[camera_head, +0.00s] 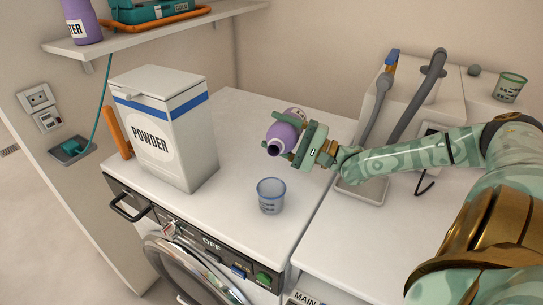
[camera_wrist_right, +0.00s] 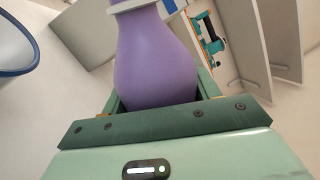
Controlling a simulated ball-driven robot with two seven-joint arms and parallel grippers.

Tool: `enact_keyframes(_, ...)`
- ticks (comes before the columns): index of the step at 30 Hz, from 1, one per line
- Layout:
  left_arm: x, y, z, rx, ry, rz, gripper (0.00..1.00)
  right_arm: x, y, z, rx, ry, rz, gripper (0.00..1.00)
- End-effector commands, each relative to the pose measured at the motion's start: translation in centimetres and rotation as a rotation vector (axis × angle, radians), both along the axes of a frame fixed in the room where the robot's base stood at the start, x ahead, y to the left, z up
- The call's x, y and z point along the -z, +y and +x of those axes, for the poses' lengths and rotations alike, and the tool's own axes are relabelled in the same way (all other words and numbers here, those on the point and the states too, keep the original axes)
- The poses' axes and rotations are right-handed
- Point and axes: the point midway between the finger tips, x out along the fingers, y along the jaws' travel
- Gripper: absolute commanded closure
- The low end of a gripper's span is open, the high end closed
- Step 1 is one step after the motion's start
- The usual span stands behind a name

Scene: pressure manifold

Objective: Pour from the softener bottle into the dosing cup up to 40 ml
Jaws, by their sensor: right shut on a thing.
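My right gripper (camera_head: 309,144) is shut around the body of a purple bottle (camera_head: 281,136), taken here as the softener bottle, and holds it above the white machine top. The bottle is tilted, its dark mouth towards the head camera; its label cannot be read. In the right wrist view the purple bottle (camera_wrist_right: 155,60) fills the space between the fingers. The clear dosing cup (camera_head: 270,197) with a blue rim stands upright on the machine top, below and in front of the bottle. A blue-rimmed edge of the cup (camera_wrist_right: 38,45) shows in the wrist view. No liquid stream is visible. My left gripper is out of view.
A white powder box (camera_head: 168,130) stands left of the cup. A shelf (camera_head: 150,36) at the upper left holds another purple bottle (camera_head: 82,22) and a teal case.

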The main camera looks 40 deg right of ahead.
Motion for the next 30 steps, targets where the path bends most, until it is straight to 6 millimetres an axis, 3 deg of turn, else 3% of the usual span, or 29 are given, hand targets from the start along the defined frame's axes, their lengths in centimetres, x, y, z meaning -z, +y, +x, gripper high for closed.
enact_keyframes(30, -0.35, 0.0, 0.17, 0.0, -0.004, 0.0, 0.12, -0.26, 0.23, -0.11, 0.0, -0.035, -0.053, 0.8)
